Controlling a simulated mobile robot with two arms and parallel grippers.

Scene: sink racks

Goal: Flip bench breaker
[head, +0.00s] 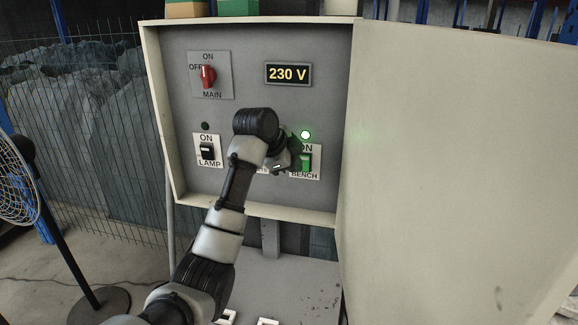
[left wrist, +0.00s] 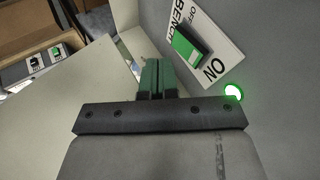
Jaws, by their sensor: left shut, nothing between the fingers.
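The bench breaker (head: 304,163) is a green rocker on a white plate marked ON and BENCH, low on the right of the grey panel. In the left wrist view the breaker (left wrist: 190,45) lies just beyond the fingers, with ON and OFF marks at its two ends. The round green light (head: 306,134) above it is lit, and this light (left wrist: 233,92) glows in the wrist view too. My left gripper (head: 293,144) is shut and empty, at the breaker's upper left. Its fingers (left wrist: 157,78) look apart from the rocker. My right gripper is not in view.
The panel also holds a red MAIN rotary switch (head: 208,76), a 230 V display (head: 288,73) and a black LAMP breaker (head: 207,151) under a dark light (head: 205,126). The open cabinet door (head: 450,150) blocks the right side. A fan (head: 22,180) stands at left.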

